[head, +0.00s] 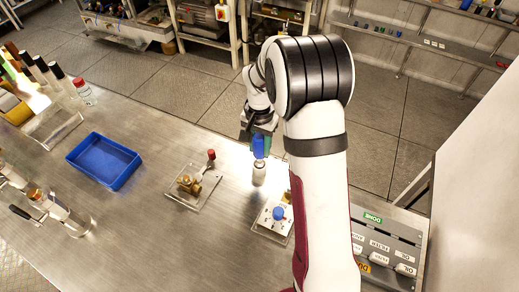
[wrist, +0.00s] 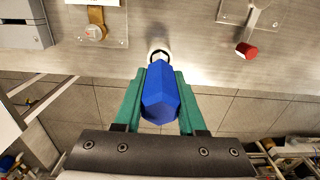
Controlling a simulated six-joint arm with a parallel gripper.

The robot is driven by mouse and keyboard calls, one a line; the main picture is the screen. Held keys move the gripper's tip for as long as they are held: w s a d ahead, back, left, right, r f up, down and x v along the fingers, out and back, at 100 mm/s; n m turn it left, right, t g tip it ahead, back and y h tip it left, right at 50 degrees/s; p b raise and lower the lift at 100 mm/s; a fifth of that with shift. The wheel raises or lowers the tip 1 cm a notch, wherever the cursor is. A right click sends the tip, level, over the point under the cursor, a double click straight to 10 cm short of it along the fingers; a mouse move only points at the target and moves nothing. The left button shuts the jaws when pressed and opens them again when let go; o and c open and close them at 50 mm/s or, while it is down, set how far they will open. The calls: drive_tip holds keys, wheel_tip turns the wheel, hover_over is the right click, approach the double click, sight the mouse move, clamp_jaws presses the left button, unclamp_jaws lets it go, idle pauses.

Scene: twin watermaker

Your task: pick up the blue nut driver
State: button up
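The blue nut driver (head: 258,146) is upright near the far edge of the steel bench, with its faceted blue handle up. In the wrist view its handle (wrist: 160,95) fills the space between my gripper's two green fingers (wrist: 158,88). The fingers lie against both sides of the handle, and my gripper (head: 262,140) looks shut on it. Below the handle is a pale metal cylinder (head: 259,173), also seen past the handle in the wrist view (wrist: 158,48). I cannot tell whether it is a stand, or whether the driver's tip sits inside it.
A plate with a brass valve and red-tipped lever (head: 190,184) lies left of the driver. A plate with a blue knob (head: 278,213) is nearer, beside my arm. An empty blue tray (head: 104,162) lies further left. A grey labelled button panel (head: 385,245) is at right.

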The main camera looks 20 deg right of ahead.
clamp_jaws()
drive_tip(key=shift+r, duration=0.1)
